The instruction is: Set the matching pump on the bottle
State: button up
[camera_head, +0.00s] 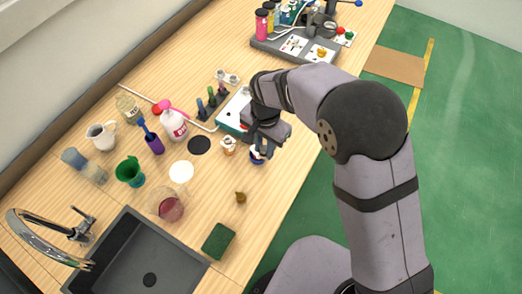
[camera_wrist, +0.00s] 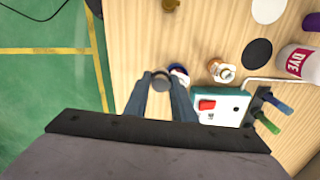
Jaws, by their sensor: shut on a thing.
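My gripper (camera_wrist: 161,80) points down over the table and is shut on a small dark grey round piece (camera_wrist: 160,84), seen end-on between the fingertips; it may be a pump, but its shape is mostly hidden. A small blue, white and red item (camera_wrist: 179,72) is close beside the right fingertip in the wrist view. It shows as blue and white under my gripper in the head view (camera_head: 257,157); whether they touch is unclear. A small bottle with orange and white parts (camera_wrist: 221,70) stands apart, right of the gripper; it also shows in the head view (camera_head: 229,145).
A teal-edged white device with a red switch (camera_wrist: 207,105) and dye tubes (camera_wrist: 268,118) stand close by. The sink (camera_head: 150,262) is at front.

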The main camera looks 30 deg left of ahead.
jog(key=w+a, duration=0.1)
jog(key=w+a+r, duration=0.2)
jog(key=a, duration=0.1)
jog(key=shift+w+a, duration=0.1)
jog(key=shift+w, duration=0.1)
jog(key=shift+w+a+r+n, duration=0.15)
jog(key=shift+r+n, duration=0.1)
jog(key=shift+n, duration=0.05)
jog(key=shift+f+b, duration=0.1)
jog(key=shift+b, duration=0.25)
jog(key=shift+f+b, duration=1.55)
jog(key=shift+f, duration=0.35)
jog(key=shift+f+b, duration=0.3)
jog(key=shift+f, duration=0.4)
jog(key=shift+f, duration=0.7)
dwell(1.5)
